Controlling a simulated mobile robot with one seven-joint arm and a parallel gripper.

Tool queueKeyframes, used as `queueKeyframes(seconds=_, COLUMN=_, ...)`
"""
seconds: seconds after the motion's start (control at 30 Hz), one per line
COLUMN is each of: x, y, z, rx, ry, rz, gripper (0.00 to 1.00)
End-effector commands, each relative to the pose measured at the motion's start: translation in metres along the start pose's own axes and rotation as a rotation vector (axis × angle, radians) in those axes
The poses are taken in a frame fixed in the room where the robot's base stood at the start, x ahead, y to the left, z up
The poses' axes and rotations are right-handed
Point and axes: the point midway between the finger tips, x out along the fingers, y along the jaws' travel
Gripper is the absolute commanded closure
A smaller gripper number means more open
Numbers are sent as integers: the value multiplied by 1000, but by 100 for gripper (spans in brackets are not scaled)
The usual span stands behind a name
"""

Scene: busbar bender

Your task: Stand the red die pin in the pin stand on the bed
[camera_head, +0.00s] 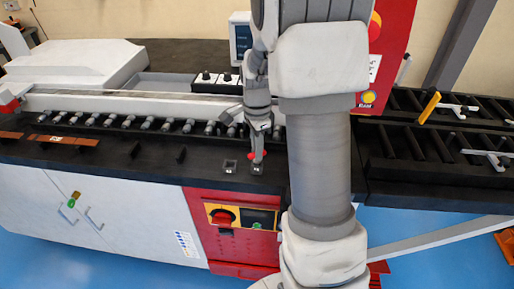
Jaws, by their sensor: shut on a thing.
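The red die pin (257,157) shows as a small red spot at the tip of my gripper (257,150). My gripper points down and is shut on the pin, hiding most of it. Directly below is a small dark block with a pale mark (257,170), apparently the pin stand, on the black bed (205,174). The pin's lower end is at or just above this block; I cannot tell whether it is inside. A similar small block (230,166) sits just to the left.
A row of rollers (146,124) runs behind on the left. Copper-coloured bars (62,140) lie at the bed's left. A red cabinet (392,40) and roller racks (430,145) stand right of my arm. The bed's front edge is close to the blocks.

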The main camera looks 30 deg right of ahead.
Motion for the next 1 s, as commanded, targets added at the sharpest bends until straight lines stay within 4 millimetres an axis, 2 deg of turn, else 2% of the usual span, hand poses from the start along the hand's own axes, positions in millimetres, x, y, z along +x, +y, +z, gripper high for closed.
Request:
queueKeyframes(seconds=0.23, x=7, y=0, z=0, rx=0, ry=0, rz=0, gripper=100)
queueKeyframes(seconds=0.27, x=6, y=0, z=0, rx=0, ry=0, rz=0, gripper=78)
queueKeyframes(seconds=0.43, x=6, y=0, z=0, rx=0, ry=0, rz=0, gripper=47)
queueKeyframes(seconds=0.77, x=4, y=0, z=0, rx=0, ry=0, rz=-1, gripper=46)
queueKeyframes(seconds=0.87, x=-5, y=-1, z=0, rx=0, ry=1, rz=-4, gripper=46)
queueKeyframes(seconds=1.0, x=-30, y=-1, z=0, rx=0, ry=2, rz=-7, gripper=46)
